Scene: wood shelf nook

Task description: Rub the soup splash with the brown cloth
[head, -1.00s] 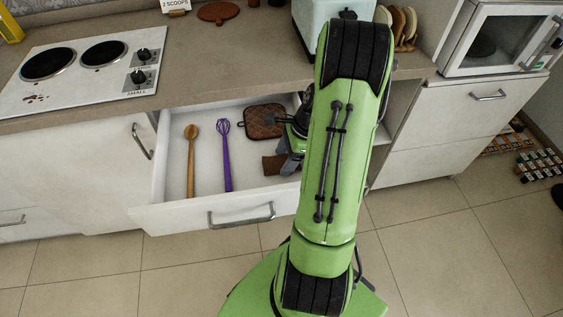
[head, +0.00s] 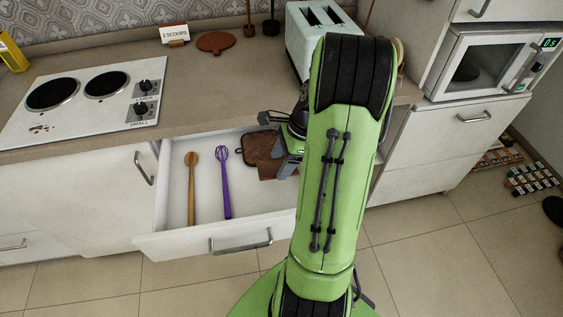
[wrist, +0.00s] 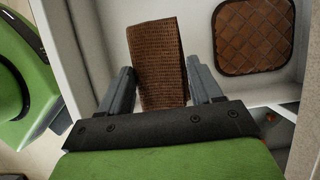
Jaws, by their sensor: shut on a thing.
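The brown cloth (wrist: 160,62) stands between the two fingers of my gripper (wrist: 162,88) in the wrist view, and my gripper is shut on it. In the head view the cloth (head: 272,172) shows at the right part of the open drawer, partly hidden by my gripper (head: 284,165) and arm. The soup splash (head: 42,129) is a few dark red-brown spots on the front left corner of the white cooktop (head: 90,120), well to the left of my gripper.
The open drawer (head: 180,238) holds a wooden spoon (head: 191,190), a purple whisk (head: 224,185) and a quilted brown potholder (wrist: 254,36). A toaster (head: 305,45) stands on the counter behind my arm. The counter (head: 200,85) between cooktop and toaster is mostly clear.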

